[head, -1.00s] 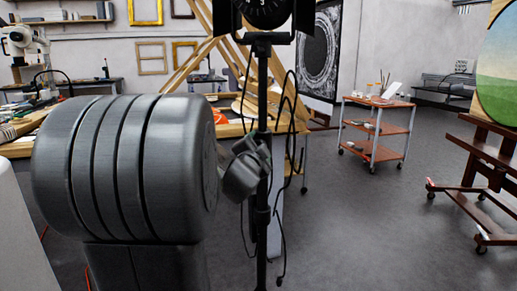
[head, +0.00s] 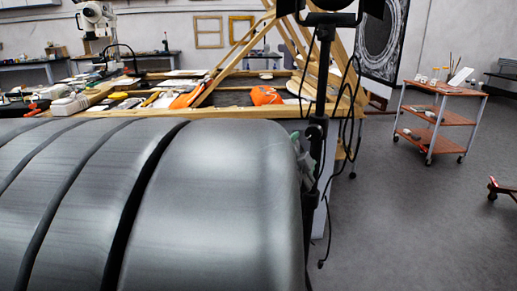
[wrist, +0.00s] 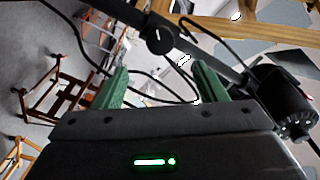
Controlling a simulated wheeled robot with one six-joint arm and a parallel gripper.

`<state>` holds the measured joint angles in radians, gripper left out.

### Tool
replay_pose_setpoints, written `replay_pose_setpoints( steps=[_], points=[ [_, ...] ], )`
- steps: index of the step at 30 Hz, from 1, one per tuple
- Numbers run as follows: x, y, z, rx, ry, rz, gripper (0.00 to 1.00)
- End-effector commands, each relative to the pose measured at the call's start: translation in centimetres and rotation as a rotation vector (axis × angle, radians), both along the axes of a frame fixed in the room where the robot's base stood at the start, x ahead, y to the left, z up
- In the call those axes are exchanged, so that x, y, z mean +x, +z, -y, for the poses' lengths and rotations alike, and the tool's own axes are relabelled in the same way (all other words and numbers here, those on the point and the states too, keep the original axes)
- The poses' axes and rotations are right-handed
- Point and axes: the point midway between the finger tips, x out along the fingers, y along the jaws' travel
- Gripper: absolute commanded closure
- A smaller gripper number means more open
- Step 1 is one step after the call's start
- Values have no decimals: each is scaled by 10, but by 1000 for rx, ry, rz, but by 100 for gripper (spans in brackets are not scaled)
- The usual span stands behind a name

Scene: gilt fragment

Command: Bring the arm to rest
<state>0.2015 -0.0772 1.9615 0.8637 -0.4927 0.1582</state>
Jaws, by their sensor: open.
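My gripper (wrist: 160,78) shows in the wrist view with its two green fingers spread apart and nothing held between them. The black light stand (wrist: 159,40) and its knob lie just beyond the fingers, with a loose cable crossing behind them. I cannot tell whether the fingers touch the stand. In the head view my ribbed grey arm link fills the lower left and hides most of the gripper; only a small greenish part shows beside the pole of the light stand (head: 318,110).
A wooden worktable (head: 160,112) with tools and orange cloths stands behind my arm. Black cables hang by the stand. A red-shelved trolley (head: 440,117) stands at the right. A wooden easel (wrist: 45,85) shows in the wrist view.

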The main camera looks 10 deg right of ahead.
Motion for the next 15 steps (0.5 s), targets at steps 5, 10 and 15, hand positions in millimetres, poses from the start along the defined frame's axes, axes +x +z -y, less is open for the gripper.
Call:
replay_pose_setpoints(
  steps=[5,10,15],
  points=[
    [-4,-1,-2,-1,0,-1,35],
    [-4,-1,-2,-1,0,-1,35],
    [-1,-1,0,-1,-1,-1,35]
  ],
)
